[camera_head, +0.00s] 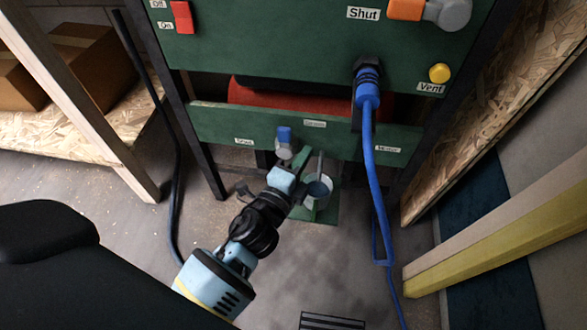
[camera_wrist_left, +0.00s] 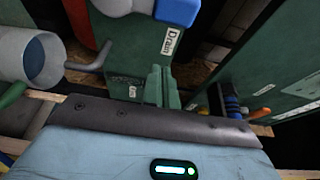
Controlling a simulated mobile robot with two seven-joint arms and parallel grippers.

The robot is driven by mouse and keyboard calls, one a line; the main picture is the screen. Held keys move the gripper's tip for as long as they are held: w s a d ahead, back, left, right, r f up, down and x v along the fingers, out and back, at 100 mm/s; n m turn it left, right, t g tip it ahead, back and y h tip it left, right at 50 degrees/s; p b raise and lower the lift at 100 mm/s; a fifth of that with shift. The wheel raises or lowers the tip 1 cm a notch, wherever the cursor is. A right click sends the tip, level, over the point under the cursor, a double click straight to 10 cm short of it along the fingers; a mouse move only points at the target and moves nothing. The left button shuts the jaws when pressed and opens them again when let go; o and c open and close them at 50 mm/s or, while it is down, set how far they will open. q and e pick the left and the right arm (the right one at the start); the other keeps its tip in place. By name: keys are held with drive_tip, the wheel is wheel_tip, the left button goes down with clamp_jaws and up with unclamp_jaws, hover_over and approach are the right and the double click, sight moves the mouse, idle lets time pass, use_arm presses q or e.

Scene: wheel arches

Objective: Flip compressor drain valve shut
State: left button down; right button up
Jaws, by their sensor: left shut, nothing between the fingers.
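The drain valve has a blue handle (camera_head: 284,134) that points up from a pale grey body (camera_head: 284,151) on the lower green panel (camera_head: 215,125). My left gripper (camera_head: 302,156) is shut and empty. Its green fingers (camera_wrist_left: 160,86) are close to the valve, just to its right in the head view; I cannot tell whether they touch. My right gripper is not in view.
A grey cup (camera_head: 318,190) stands below the panel; it shows in the left wrist view (camera_wrist_left: 42,60). A blue hose (camera_head: 369,170) hangs at the right. Above are a red switch (camera_head: 182,17), an orange-handled valve (camera_head: 405,9) and a yellow vent knob (camera_head: 440,73). Posts flank the stand.

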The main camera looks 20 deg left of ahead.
sight(290, 145)
use_arm(q)
drive_tip(key=w+a, duration=0.1)
drive_tip(key=a, duration=0.1)
drive_tip(key=w+a, duration=0.1)
drive_tip(key=shift+w+a+p, duration=0.2)
drive_tip(key=shift+a+p, duration=0.1)
drive_tip(key=shift+a, duration=0.05)
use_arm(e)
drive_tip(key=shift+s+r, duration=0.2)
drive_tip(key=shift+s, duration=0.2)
use_arm(q)
drive_tip(key=shift+a+n, duration=0.2)
drive_tip(key=shift+n, duration=0.1)
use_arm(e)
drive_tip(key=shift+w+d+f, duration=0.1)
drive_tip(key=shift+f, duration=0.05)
